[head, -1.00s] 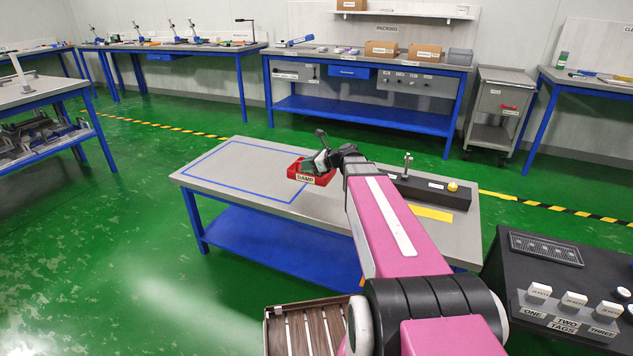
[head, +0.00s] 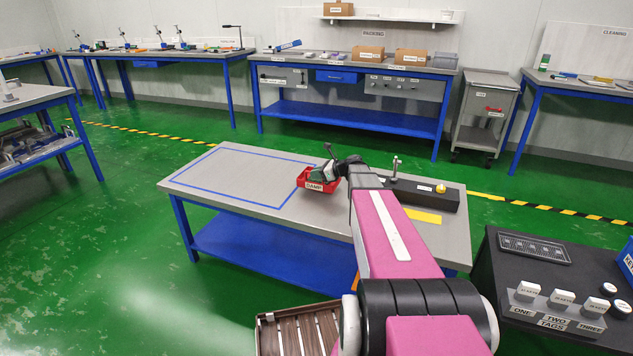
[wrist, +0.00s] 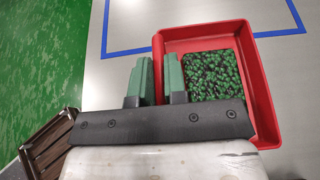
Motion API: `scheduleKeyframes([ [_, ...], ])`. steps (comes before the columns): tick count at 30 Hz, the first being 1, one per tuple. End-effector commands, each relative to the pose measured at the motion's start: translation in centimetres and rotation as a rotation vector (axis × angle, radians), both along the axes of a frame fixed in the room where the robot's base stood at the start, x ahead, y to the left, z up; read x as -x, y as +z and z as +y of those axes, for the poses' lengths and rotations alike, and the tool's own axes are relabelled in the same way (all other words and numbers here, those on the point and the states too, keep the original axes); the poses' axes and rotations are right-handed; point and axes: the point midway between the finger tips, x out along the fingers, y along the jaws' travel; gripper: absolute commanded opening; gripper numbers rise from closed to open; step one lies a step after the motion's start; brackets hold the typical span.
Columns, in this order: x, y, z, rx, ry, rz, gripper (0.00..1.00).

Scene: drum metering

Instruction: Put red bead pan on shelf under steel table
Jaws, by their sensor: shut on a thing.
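The red bead pan (head: 319,186), labelled DAMP, is at the right edge of the blue-outlined area on the steel table (head: 245,165). In the wrist view the pan (wrist: 263,90) holds dark green beads (wrist: 212,75). My gripper (wrist: 157,68) is shut on the pan's left wall, one green finger outside and one inside. In the head view my gripper (head: 327,170) is partly hidden by my arm. I cannot tell whether the pan touches the tabletop. The blue shelf (head: 270,247) under the table looks bare where it shows; my arm hides its right part.
A black button console (head: 550,290) stands at right. A brown slatted tray (head: 300,330) is near me. Green floor is clear at left.

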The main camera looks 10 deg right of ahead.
Motion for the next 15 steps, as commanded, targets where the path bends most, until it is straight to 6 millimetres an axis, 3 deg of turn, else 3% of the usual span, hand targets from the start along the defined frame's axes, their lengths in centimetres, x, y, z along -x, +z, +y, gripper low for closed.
scheduleKeyframes([
  [7,0.0,-3.2,0.0,-0.001,0.000,0.002,0.00],
  [15,0.0,-3.4,0.0,0.000,0.000,0.000,0.00],
])
